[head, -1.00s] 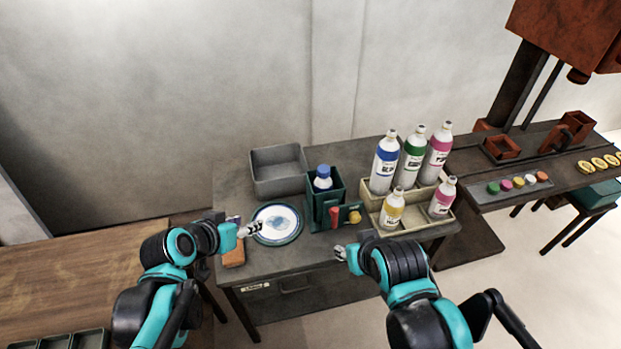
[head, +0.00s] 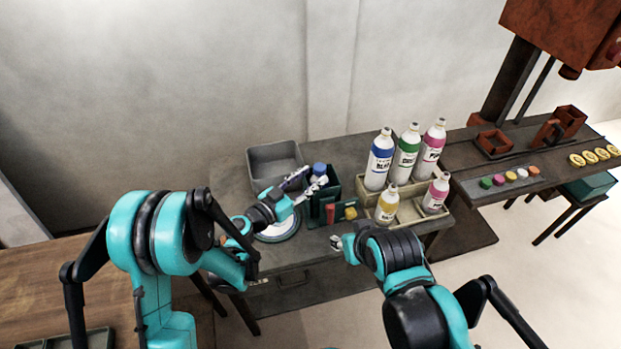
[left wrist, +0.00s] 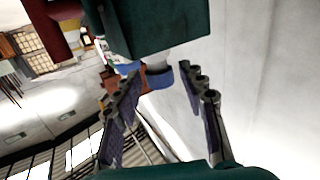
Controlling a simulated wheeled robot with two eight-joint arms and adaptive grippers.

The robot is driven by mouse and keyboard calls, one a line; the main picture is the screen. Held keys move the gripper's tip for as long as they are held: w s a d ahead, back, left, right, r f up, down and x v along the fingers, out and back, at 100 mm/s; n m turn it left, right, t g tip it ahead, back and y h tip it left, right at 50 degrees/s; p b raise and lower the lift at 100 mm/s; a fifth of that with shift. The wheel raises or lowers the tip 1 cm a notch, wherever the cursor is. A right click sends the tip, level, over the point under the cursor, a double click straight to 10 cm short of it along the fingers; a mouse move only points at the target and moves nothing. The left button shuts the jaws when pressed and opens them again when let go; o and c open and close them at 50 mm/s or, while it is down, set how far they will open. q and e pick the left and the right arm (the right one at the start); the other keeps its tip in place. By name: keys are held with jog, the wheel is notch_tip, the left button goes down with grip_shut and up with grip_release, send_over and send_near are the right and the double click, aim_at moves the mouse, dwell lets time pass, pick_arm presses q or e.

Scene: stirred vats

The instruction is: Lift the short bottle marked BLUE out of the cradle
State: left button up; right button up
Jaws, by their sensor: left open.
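The short bottle (head: 319,169) shows its blue cap above the green cradle (head: 331,185); its body is mostly hidden by the cradle walls and my gripper. My left gripper (head: 308,181) is open, its fingers close to the bottle's cap on the left and near side. In the left wrist view the cradle (left wrist: 170,25) hangs at the top, with a blue cap (left wrist: 160,74) just beyond and between the spread fingertips. Nothing is held. My right gripper (head: 337,242) is low at the table's front edge, and its jaws are too small to read.
A cream rack (head: 405,215) to the right holds tall bottles behind and short yellow (head: 387,205) and pink (head: 435,193) ones in front. A grey bin (head: 272,160) stands behind left. A round plate (head: 280,232) lies under my left arm. Red (head: 330,213) and yellow (head: 350,213) pieces front the cradle.

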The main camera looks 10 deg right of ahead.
pick_arm(q)
jog(key=shift+w+d+f, duration=0.1)
jog(key=shift+d+f, duration=0.2)
jog(key=shift+w+d, duration=0.15)
jog(key=shift+d, duration=0.1)
jog(key=b+x, duration=0.1)
jog(key=x, duration=0.6)
jog(key=shift+r+b, duration=0.15)
jog(key=shift+b, duration=0.2)
grip_shut()
grip_release()
